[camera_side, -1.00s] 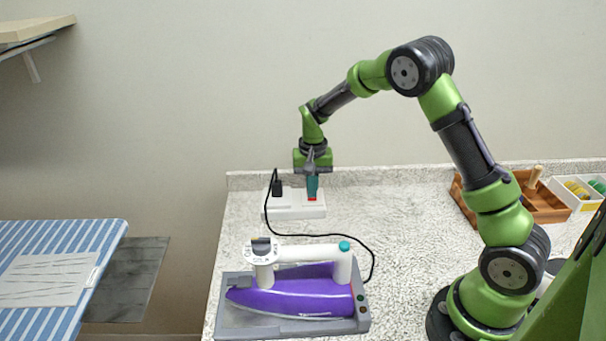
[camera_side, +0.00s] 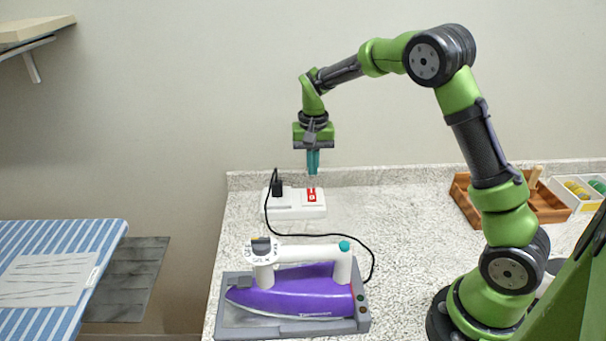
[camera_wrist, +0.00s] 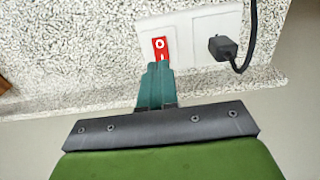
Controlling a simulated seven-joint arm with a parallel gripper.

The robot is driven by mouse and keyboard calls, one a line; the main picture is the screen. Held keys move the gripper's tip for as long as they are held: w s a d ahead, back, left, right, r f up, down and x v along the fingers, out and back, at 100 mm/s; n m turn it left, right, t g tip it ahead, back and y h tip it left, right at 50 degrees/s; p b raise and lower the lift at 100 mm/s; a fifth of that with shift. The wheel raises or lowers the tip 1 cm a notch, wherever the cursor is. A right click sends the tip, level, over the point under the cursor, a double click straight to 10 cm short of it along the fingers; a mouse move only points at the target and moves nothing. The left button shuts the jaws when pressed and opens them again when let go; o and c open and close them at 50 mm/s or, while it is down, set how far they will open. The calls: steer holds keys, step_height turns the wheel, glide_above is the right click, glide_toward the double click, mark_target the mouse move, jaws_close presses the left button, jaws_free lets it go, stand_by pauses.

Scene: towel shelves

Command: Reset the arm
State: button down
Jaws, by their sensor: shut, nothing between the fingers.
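My gripper (camera_side: 313,172) is shut and empty, pointing straight down above the white socket and switch panel (camera_side: 284,211). A gap shows between its teal fingertips and the red switch (camera_side: 311,195) on the panel's right half. In the wrist view the shut fingers (camera_wrist: 158,68) appear just below the red switch (camera_wrist: 160,48), which has O and I marks. A black plug (camera_side: 277,188) sits in the panel's left half and also shows in the wrist view (camera_wrist: 223,47).
A purple iron (camera_side: 290,292) rests on a grey stand (camera_side: 240,325), with its black cord (camera_side: 330,236) running to the plug. A striped ironing board (camera_side: 100,240) is at left. A wooden box (camera_side: 545,208) and white tray (camera_side: 582,203) stand at right. Free air surrounds my gripper.

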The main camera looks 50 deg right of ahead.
steer(key=shift+f, duration=0.2)
steer(key=shift+s+a+f+n, duration=0.2)
steer(key=shift+s+f+n, duration=0.1)
steer(key=shift+s, duration=0.25)
steer(key=s+a+r+n+t, duration=0.1)
steer(key=s+a+r+t, duration=0.1)
steer(key=s, duration=0.5)
steer(key=s+a+r+n+t+y, duration=0.1)
steer(key=s+a+r+n+t, duration=0.1)
steer(key=s+a+r, duration=0.3)
steer(key=s+a+r+n+t+y, duration=0.1)
steer(key=s+a+r+t, duration=0.2)
steer(key=s+r, duration=0.4)
steer(key=shift+s+a, duration=0.65)
steer(key=shift+s, duration=0.5)
